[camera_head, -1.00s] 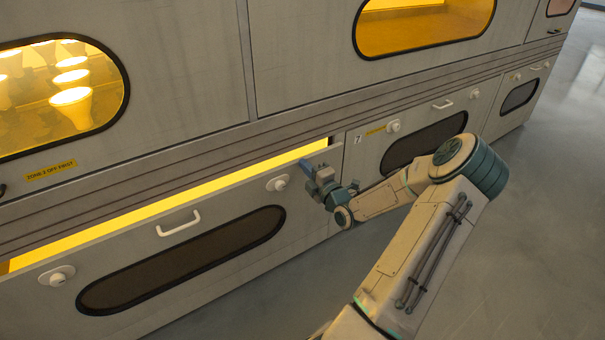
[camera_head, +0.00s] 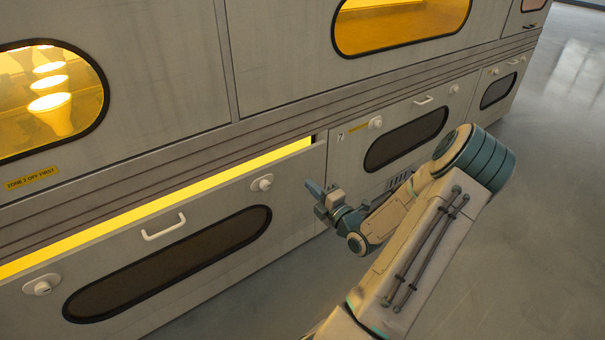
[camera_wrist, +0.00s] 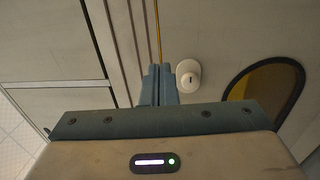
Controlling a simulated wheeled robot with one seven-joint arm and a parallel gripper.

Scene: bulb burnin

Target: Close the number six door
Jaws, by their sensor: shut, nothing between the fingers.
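The lower-row door (camera_head: 110,235) left of the door marked 7 stands partly open, tipped out at its top. A bright yellow gap (camera_head: 165,205) runs along its top edge. It has a white handle (camera_head: 163,228), a round white latch (camera_head: 262,182) at each top corner and a dark oval window; I see no number on it. My gripper (camera_head: 314,190) is shut and empty, in front of the door's upper right corner, right of the right latch. In the wrist view, the shut fingers (camera_wrist: 158,84) point toward the panel, left of a latch (camera_wrist: 188,77); contact cannot be told.
The closed door marked 7 (camera_head: 345,165) adjoins on the right, behind my arm. Upper doors with glowing yellow windows (camera_head: 400,22) are above. A yellow label (camera_head: 33,178) is at the upper left. Bare grey floor (camera_head: 540,230) lies open on the right.

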